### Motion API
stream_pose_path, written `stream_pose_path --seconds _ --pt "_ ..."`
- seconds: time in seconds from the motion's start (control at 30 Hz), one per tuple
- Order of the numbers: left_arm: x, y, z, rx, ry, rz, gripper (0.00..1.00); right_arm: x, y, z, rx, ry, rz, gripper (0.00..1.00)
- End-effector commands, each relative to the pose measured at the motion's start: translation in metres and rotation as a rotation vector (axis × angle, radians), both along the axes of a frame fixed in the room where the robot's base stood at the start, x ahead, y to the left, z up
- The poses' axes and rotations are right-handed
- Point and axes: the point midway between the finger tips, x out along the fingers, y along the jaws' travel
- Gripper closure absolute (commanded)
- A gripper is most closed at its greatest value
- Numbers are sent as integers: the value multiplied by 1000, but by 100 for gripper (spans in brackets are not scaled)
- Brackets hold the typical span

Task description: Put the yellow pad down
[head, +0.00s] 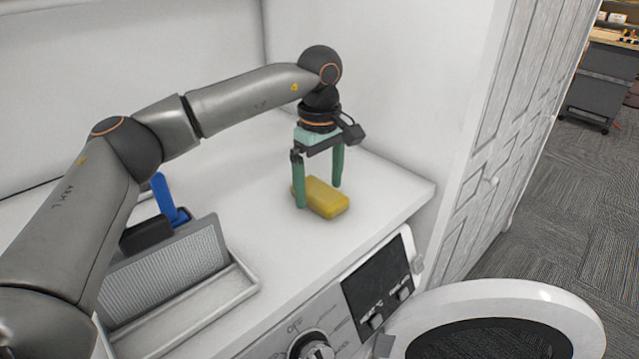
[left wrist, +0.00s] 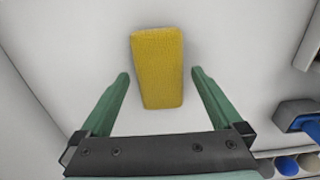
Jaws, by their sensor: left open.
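The yellow pad (head: 325,199) lies flat on the white top of the washing machine, near its right end. My left gripper (head: 320,196) points down over the pad with its green fingers spread apart. In the left wrist view the pad (left wrist: 158,68) lies beyond the open fingertips (left wrist: 160,75), with clear gaps on both sides. Nothing is held in the left gripper. My right gripper is not in view.
A grey mesh-fronted holder (head: 165,270) with a blue-handled tool (head: 165,197) stands at the left of the white top (head: 245,190). The washer door (head: 495,310) hangs open in front. A white panelled cabinet door (head: 500,130) stands at the right.

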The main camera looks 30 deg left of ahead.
Motion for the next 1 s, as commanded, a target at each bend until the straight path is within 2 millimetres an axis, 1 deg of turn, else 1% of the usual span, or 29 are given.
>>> stream_pose_path --seconds 0.17,0.4,0.5,0.6,0.77,1.0 --pt "1 -1 26 -1 -4 0 0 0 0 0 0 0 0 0" --pt "1 -1 79 -1 -5 -1 0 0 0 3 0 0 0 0" --pt "1 -1 97 -1 -3 0 0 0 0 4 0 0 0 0" --pt "1 -1 110 0 -1 0 0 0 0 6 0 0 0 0" --pt "0 0 120 0 0 -1 0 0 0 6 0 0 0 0" --pt "0 0 121 0 1 -1 0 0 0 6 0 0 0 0"
